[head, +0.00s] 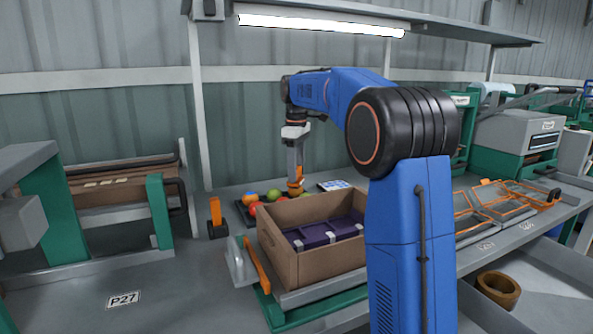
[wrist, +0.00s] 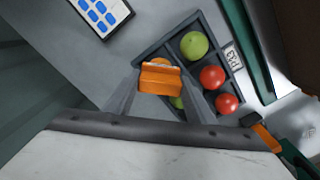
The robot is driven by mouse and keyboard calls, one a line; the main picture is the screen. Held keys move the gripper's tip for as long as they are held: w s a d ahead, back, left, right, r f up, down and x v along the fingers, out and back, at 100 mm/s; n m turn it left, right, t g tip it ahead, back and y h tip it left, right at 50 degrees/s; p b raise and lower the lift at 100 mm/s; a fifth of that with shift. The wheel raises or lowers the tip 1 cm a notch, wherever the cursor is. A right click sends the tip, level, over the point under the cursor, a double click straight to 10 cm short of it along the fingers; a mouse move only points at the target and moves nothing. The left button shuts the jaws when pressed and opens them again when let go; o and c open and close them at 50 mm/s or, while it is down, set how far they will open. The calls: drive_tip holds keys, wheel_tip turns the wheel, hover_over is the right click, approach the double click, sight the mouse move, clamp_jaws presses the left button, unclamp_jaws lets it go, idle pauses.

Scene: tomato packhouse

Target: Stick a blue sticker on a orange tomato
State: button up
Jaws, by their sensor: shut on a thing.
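My gripper (wrist: 160,82) is shut on an orange block-like tool (wrist: 160,80) with a pale edge. In the head view my gripper (head: 295,172) points down over the back of the bench by the tomato tray. The dark tray (wrist: 150,51) holds a green tomato (wrist: 194,45), two red tomatoes (wrist: 212,77) and a yellow-green one partly hidden by the tool. The sheet of blue stickers (wrist: 101,13) lies beside the tray. I cannot tell whether a sticker is on the tool.
A cardboard box (head: 283,265) with purple contents stands in front of the tray. An orange upright piece on a dark base (head: 216,219) stands left of the tray. Orange wire frames (head: 495,205) lie at the right. The bench left of the box is mostly clear.

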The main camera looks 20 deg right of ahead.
idle(0.4)
drive_tip(key=shift+r, duration=3.45)
drive_tip(key=shift+d, duration=0.1)
